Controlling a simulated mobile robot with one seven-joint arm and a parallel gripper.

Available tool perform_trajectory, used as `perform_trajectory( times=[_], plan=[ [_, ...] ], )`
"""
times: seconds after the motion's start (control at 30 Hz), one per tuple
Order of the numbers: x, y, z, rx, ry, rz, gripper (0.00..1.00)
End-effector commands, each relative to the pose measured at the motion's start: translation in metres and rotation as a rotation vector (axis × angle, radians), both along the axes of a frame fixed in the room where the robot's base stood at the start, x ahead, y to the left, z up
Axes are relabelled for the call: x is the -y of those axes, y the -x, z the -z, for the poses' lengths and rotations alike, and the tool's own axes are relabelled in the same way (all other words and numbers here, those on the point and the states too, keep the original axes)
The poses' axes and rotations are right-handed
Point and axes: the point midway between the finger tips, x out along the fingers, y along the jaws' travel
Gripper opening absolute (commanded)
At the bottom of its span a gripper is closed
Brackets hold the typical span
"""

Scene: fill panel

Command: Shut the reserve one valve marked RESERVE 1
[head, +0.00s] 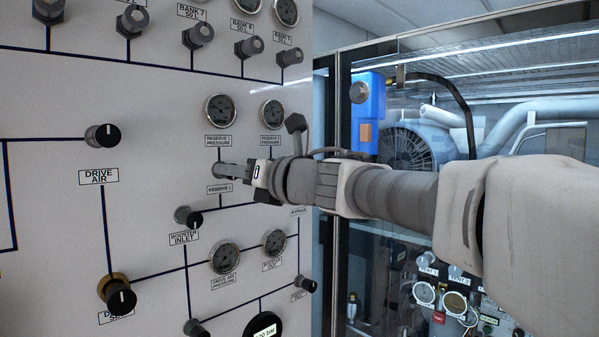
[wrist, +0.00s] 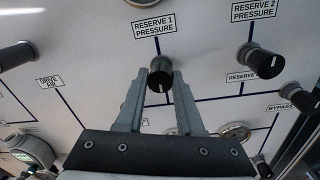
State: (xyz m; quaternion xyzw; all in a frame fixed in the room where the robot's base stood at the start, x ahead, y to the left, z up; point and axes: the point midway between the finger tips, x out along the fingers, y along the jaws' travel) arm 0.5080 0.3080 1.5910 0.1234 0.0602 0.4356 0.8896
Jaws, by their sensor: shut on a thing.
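The RESERVE 1 valve knob (wrist: 160,82) is black and round, on the panel below the RESERVE 1 PRESSURE label (wrist: 154,27). My gripper (wrist: 162,88) is shut on it, one finger on each side. In the head view my gripper (head: 240,172) reaches in from the right, level with the panel, and its fingers and body cover most of the knob. The RESERVE 1 label (head: 220,189) shows just below the fingers in the head view; in the wrist view it is hidden behind my gripper.
The reserve 2 knob (wrist: 264,62) sits to the right. The RESERVE 1 gauge (head: 221,110) is above my gripper, and the booster inlet knob (head: 188,216) is below left. A glass-fronted cabinet (head: 345,265) stands right of the panel.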

Motion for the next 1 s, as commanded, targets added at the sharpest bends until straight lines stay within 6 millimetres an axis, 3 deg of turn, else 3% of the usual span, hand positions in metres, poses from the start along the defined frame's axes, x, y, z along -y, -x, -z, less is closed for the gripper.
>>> perform_trajectory(
  times=[0.37, 1.0],
  plan=[
    [0.0003, -0.0002, -0.0006, -0.125, -0.105, 0.001, 0.0],
    [0.0004, -0.0001, -0.0001, -0.58, -0.493, 0.001, 0.0]
  ],
)
